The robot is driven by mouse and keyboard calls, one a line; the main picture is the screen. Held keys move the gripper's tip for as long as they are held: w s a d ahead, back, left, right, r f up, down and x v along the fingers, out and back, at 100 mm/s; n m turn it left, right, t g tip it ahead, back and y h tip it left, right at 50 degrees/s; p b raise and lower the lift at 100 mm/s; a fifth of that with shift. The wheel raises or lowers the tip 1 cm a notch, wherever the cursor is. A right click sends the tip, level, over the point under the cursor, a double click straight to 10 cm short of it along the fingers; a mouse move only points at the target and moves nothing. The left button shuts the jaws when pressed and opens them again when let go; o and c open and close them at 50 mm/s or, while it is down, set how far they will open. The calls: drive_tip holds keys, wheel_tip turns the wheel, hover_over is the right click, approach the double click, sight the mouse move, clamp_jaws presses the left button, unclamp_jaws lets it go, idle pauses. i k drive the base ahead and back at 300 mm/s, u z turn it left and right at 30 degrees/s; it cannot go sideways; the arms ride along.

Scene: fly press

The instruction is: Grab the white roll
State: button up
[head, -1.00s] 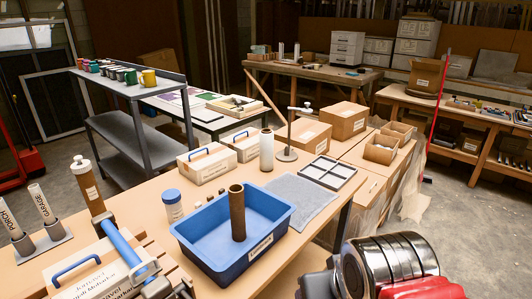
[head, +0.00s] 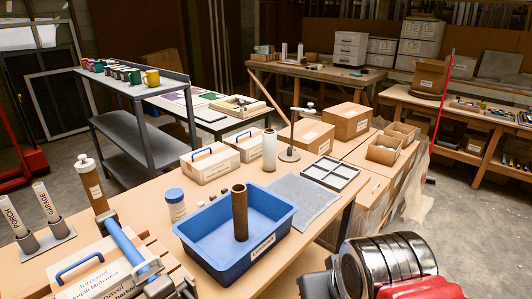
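A plain white roll (head: 269,150) stands upright on the wooden table, behind the blue tub and to the left of the lamp-like stand. Two other white rolls stand at the left, lettered PORCH (head: 16,222) and GARAGE (head: 44,203), each in a grey holder. A brown tube (head: 239,212) stands upright in the blue tub (head: 281,237). Part of my arm, silver and red, fills the bottom right corner. My gripper's fingers are not in view.
A grey divided tray (head: 331,173) and a grey mat (head: 306,195) lie right of the white roll. White boxes with blue handles (head: 210,164) stand to its left. A white jar (head: 175,205) with a blue lid stands by the tub. Cardboard boxes (head: 347,121) are behind.

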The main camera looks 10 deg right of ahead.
sight(269, 135)
drive_tip(key=u, duration=4.45)
drive_tip(key=k, duration=0.9)
drive_tip(key=u, duration=0.1)
